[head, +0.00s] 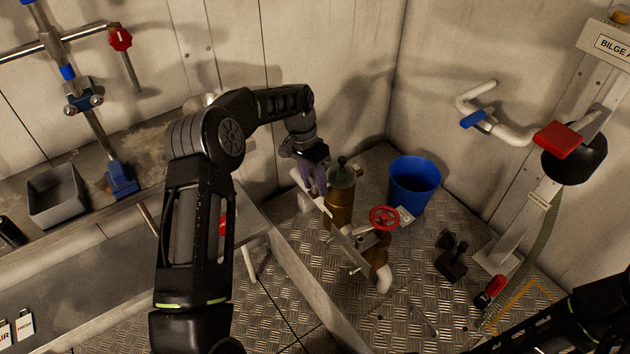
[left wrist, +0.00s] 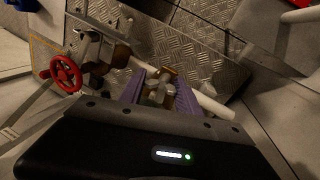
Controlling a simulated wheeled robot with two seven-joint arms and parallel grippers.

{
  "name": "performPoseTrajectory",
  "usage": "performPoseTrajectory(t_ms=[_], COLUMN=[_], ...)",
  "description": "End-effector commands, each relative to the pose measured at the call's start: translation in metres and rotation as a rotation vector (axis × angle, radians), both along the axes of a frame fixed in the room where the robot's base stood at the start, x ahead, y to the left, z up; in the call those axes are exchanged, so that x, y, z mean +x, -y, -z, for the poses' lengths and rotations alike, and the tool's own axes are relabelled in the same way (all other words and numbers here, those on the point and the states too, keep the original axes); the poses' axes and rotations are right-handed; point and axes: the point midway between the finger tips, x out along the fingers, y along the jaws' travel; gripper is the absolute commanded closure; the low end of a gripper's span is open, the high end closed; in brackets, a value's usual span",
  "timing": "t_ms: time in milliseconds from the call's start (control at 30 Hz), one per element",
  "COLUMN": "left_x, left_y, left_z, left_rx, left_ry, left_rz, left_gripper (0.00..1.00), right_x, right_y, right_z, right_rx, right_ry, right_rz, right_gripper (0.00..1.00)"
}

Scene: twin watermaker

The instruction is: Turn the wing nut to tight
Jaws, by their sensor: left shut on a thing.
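My left gripper (head: 316,180) reaches down beside the brass cylinder (head: 340,197) on the pipework, its two purple fingers pointing down. In the left wrist view the fingers (left wrist: 159,97) stand on either side of a small pale metal piece, which looks like the wing nut (left wrist: 158,90), and are shut on it. Brass-brown fitting shows around it, on a white pipe (left wrist: 215,106). In the head view the wing nut is hidden behind the fingers, so its angle cannot be told there. My right arm shows at the lower right, but its gripper is out of view.
A red handwheel (head: 384,217) sits right of the cylinder; it also shows in the left wrist view (left wrist: 66,73). A blue bucket (head: 414,183) stands behind. A bench (head: 120,258) lies left, with a grey bin (head: 57,196). Tread-plate floor (head: 330,285) is partly clear.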

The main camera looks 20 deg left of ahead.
Motion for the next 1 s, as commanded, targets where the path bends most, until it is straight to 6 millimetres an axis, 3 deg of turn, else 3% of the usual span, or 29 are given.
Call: performPoseTrajectory(t_ms=[333, 867, 900, 1000], left_x=[-0.0011, -0.0009, -0.001, -0.0008], left_y=[-0.0002, -0.0006, -0.0007, -0.0006], left_z=[0.001, 0.0009, 0.0009, 0.0008], left_rx=[0.0, 0.001, 0.001, 0.001], left_ry=[-0.003, -0.003, -0.003, -0.002], left_rz=[0.185, 0.219, 0.219, 0.218], left_gripper=[1.0, 1.0, 0.59, 0.52], right_x=[0.0, 0.0, 0.0, 0.0], right_y=[0.0, 0.0, 0.0, 0.0], right_z=[-0.0026, -0.0028, -0.0028, -0.0028], right_rx=[0.0, 0.0, 0.0, 0.0], right_ry=[0.0, 0.0, 0.0, 0.0], right_rz=[0.0, 0.0, 0.0, 0.0], right_gripper=[1.0, 1.0, 1.0, 1.0])
